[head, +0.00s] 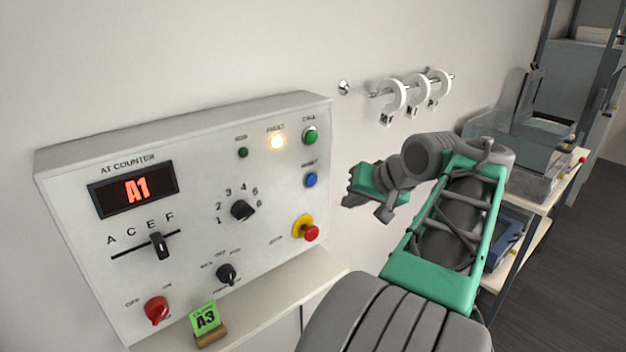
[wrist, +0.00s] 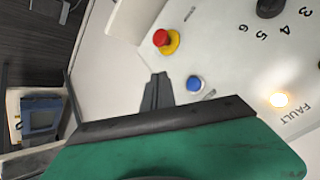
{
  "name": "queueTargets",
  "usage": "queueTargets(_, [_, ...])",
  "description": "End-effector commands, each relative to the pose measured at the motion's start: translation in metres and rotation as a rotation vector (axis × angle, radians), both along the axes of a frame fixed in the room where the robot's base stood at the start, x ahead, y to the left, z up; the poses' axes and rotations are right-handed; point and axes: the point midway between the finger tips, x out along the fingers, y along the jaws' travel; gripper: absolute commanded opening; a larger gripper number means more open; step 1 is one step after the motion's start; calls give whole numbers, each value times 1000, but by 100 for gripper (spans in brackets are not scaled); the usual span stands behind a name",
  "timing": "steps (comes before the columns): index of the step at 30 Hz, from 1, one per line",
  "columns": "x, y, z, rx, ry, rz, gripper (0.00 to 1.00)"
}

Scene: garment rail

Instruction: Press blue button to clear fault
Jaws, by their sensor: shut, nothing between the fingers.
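The blue button (head: 311,180) is on the right side of the white control panel (head: 190,160), below a green button and above the red emergency knob. In the wrist view the blue button (wrist: 195,83) is just right of my gripper's fingertips (wrist: 158,80). My gripper (head: 350,192) is shut and empty, to the right of the panel in the head view. A gap shows between it and the button there. The FAULT lamp (head: 277,142) glows yellow-white, and it is lit in the wrist view (wrist: 279,99) too. The display (head: 135,190) reads A1 in red.
The red emergency knob (head: 310,233) on its yellow ring sits close below the blue button. The green button (head: 310,136) is above it. A card reading A3 (head: 205,320) stands on the ledge. White rings hang on a wall rail (head: 410,90). A cluttered shelf stands at right.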

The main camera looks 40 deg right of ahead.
Motion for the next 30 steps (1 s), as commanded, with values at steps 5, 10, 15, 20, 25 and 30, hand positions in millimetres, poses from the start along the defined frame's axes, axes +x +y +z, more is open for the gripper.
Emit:
queueTargets(5, [1,0,-1,-1,1,2,0])
queueTargets(10, [11,2,-2,1,1,6,0])
queueTargets(15, [35,3,-3,-2,1,10,0])
queueTargets(20, [59,4,-3,0,2,9,0])
queueTargets(25, [80,4,0,0,2,9,0])
queueTargets(30, [89,4,0,-1,1,6,0])
